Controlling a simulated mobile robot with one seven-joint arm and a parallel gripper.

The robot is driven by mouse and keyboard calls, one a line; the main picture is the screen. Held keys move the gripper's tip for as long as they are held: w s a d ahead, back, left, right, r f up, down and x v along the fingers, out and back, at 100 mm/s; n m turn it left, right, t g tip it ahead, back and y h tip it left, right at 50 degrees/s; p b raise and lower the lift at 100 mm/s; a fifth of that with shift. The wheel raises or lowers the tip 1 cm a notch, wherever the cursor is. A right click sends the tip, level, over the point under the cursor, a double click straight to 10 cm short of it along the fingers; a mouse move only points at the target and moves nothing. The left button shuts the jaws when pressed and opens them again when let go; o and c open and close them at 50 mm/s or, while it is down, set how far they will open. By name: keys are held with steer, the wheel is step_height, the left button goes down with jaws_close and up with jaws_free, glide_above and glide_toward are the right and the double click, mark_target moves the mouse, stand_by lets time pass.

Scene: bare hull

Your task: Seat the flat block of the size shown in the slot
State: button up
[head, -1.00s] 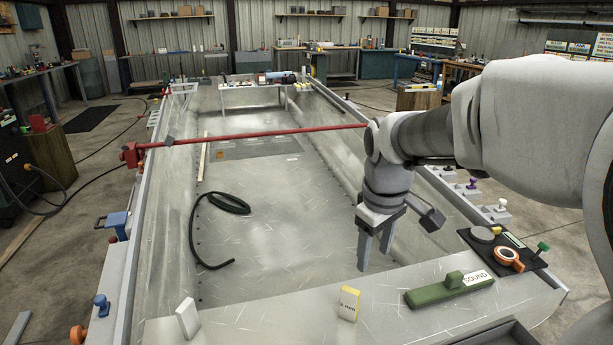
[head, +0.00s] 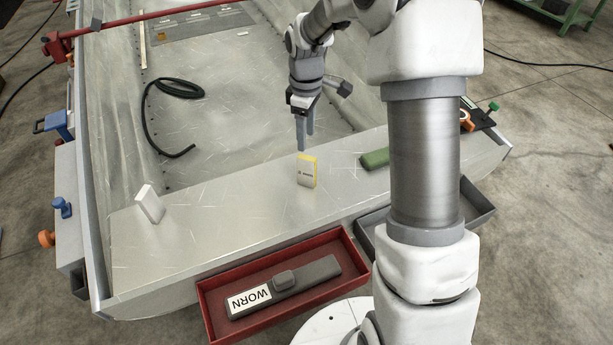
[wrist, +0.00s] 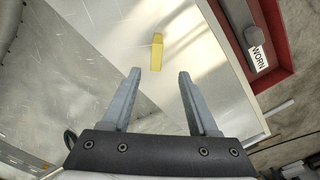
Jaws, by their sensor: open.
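A small upright tag (head: 306,172) with a yellow edge and a pale, marked face stands on the grey ledge; its marking is too small to read now. It also shows as a yellow piece in the wrist view (wrist: 156,52). A flat white block (head: 150,204) stands tilted at the ledge's left. A dark grey block (head: 318,272) labelled WORN lies in a red tray (head: 213,318). A green block (head: 374,159) is partly hidden behind my arm. My gripper (head: 303,148) is open and empty, close to the yellow-edged tag. I cannot make out a slot.
A grey tray (head: 482,208) sits at the ledge's front right, partly behind my arm. A black hose (head: 180,88) lies on the hull floor. A red bar (head: 150,17) crosses the hull behind. The ledge (head: 225,200) between white block and tag is clear.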

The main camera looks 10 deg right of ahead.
mark_target(307, 157)
step_height(307, 157, down, 5)
steer(key=shift+r+b, duration=0.15)
steer(key=shift+b, duration=0.35)
steer(key=shift+w+d+f+b, duration=0.15)
steer(key=shift+f+b, duration=0.4)
steer(key=shift+f, duration=0.85)
steer(key=shift+w+f+b, duration=0.1)
steer(key=shift+f+b, duration=0.4)
steer(key=shift+f, duration=0.9)
jaws_close()
